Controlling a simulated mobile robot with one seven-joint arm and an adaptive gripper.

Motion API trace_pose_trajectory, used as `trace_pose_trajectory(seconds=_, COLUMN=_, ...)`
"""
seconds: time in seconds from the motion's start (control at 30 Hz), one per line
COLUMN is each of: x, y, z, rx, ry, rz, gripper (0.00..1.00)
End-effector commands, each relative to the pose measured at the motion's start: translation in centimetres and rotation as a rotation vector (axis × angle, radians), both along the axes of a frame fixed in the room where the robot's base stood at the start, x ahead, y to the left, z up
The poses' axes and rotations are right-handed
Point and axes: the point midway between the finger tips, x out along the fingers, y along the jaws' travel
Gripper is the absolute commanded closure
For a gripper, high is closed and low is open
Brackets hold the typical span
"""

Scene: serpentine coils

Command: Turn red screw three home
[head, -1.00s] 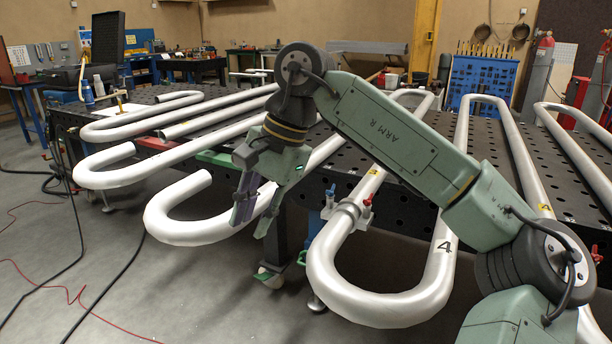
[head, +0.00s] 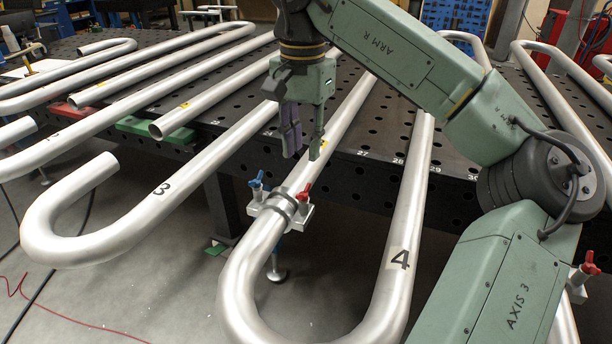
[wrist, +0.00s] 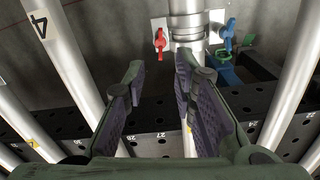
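A red wing screw (head: 304,192) stands on the right side of a clamp (head: 281,207) around the silver pipe between the marks 3 and 4. It also shows in the wrist view as a red handle (wrist: 160,40) left of the pipe. A blue wing screw (head: 257,185) sits on the clamp's other side. My gripper (head: 304,150) hangs above and behind the clamp, fingers pointing down. It is open and empty; in the wrist view a gap shows between the fingers (wrist: 157,75). The screw is beyond the fingertips, apart from them. No number is readable on it.
A second red screw (head: 588,262) shows at the right edge, partly behind my arm. The pipe bend marked 4 (head: 397,260) and the bend marked 3 (head: 160,190) flank the clamp. The perforated black table (head: 345,185) lies behind it.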

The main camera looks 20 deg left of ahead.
Motion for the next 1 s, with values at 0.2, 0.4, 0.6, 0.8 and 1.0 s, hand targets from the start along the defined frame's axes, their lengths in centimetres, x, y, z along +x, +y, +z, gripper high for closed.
trace_pose_trajectory(seconds=0.2, x=-0.1, y=0.1, z=-4.1, rx=0.003, ry=0.006, rz=0.004, gripper=0.75)
trace_pose_trajectory(seconds=0.4, x=0.0, y=0.0, z=-7.0, rx=0.002, ry=0.003, rz=0.0, gripper=0.75)
trace_pose_trajectory(seconds=0.6, x=0.0, y=0.0, z=-8.5, rx=0.001, ry=0.001, rz=0.0, gripper=0.75)
trace_pose_trajectory(seconds=0.8, x=0.0, y=0.0, z=-8.7, rx=0.001, ry=0.0, rz=0.0, gripper=0.75)
trace_pose_trajectory(seconds=1.0, x=0.0, y=0.0, z=-8.7, rx=0.001, ry=0.001, rz=0.0, gripper=0.83)
